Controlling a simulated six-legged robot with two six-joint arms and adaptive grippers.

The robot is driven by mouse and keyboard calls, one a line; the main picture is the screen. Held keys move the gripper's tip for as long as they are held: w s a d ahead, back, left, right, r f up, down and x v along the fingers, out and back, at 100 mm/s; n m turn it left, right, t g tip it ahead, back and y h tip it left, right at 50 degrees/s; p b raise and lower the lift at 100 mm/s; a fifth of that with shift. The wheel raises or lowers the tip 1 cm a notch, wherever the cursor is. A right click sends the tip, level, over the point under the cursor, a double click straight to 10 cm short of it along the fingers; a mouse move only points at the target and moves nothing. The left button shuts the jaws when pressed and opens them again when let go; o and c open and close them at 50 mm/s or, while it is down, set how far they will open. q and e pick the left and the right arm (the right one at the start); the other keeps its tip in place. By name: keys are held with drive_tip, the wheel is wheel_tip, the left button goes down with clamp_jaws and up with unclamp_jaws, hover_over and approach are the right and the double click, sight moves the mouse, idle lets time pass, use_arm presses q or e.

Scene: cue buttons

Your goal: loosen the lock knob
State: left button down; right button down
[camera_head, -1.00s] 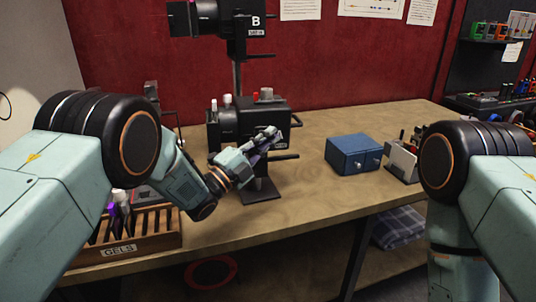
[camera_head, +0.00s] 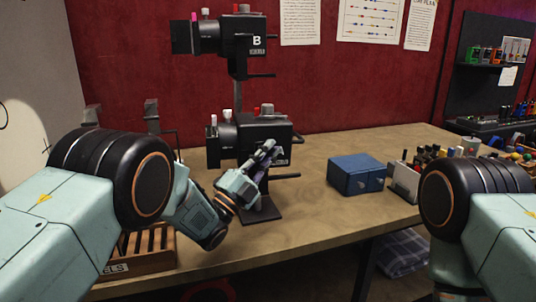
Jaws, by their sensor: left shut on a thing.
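The lower black lamp (camera_head: 222,140) stands on a post with a flat foot on the table, with a white-topped knob, a red knob and a dark side handle (camera_head: 285,177). My left gripper (camera_head: 267,153) is at the front right of this lamp's body, its fingers pointing up and to the right. It is shut on the lock knob, which the fingers hide almost wholly. A second black lamp marked B (camera_head: 257,40) is mounted above on the same stand. My right arm shows at the right edge; its gripper is out of view.
A blue box (camera_head: 355,174) with small knobs sits to the right on the wooden table (camera_head: 310,215). A slotted wooden rack (camera_head: 150,255) is at the front left. The table's front middle is clear.

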use_arm(q)
drive_tip(key=shift+f, duration=0.3)
drive_tip(key=c, duration=1.4)
unclamp_jaws()
drive_tip(key=shift+w, duration=0.15)
drive_tip(key=shift+w+a, duration=0.1)
drive_tip(key=v, duration=1.2)
drive_tip(key=shift+a, duration=0.1)
